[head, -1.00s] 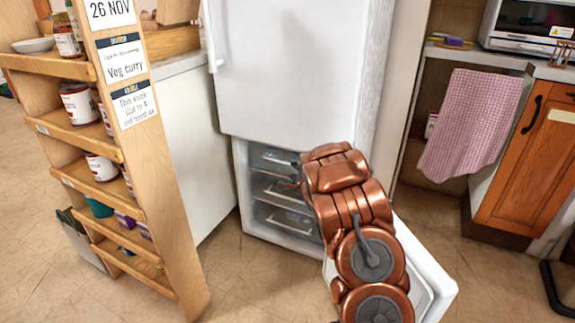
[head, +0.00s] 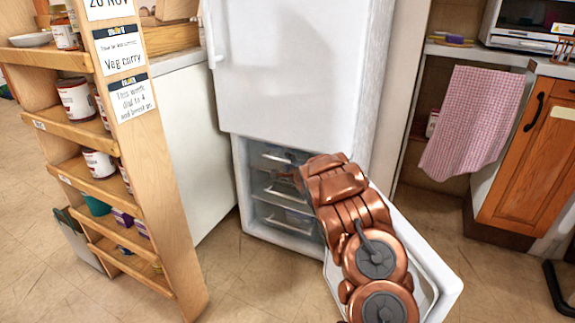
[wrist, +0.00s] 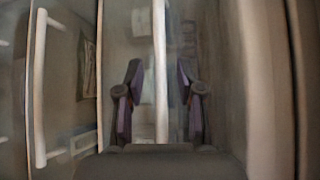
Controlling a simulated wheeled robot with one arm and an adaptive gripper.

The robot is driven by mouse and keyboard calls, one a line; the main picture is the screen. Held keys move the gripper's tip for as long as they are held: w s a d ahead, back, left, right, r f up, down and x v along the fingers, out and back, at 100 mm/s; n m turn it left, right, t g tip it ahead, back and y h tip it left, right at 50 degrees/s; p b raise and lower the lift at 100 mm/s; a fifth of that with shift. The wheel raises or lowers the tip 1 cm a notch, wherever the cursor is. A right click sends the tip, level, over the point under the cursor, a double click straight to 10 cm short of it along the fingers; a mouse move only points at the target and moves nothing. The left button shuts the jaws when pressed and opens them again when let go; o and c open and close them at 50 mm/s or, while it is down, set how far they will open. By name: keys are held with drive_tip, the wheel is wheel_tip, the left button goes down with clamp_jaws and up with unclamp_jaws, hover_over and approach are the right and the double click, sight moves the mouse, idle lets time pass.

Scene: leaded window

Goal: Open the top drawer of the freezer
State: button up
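The freezer's lower compartment is open. Its top drawer (head: 272,157) is a clear-fronted drawer at the top of the stack and appears pushed in. My gripper (head: 283,175) is at the front of the upper drawers, partly hidden by my arm in the head view. In the wrist view, my gripper (wrist: 159,68) is open, with its two dark fingers on either side of a pale bar-like handle (wrist: 160,30). Gaps show between the fingers and the bar. It appears to be the top drawer's handle. The wrist picture is blurred and turned sideways.
The freezer door (head: 425,255) stands open at the right, beside my arm. The closed fridge door (head: 290,70) is above. A wooden shelf unit (head: 150,170) with jars stands at the left. Lower drawers (head: 285,218) sit below. Floor (head: 250,275) in front is clear.

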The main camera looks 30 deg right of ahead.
drive_tip(key=shift+w, duration=0.3)
drive_tip(key=shift+c, duration=0.3)
clamp_jaws()
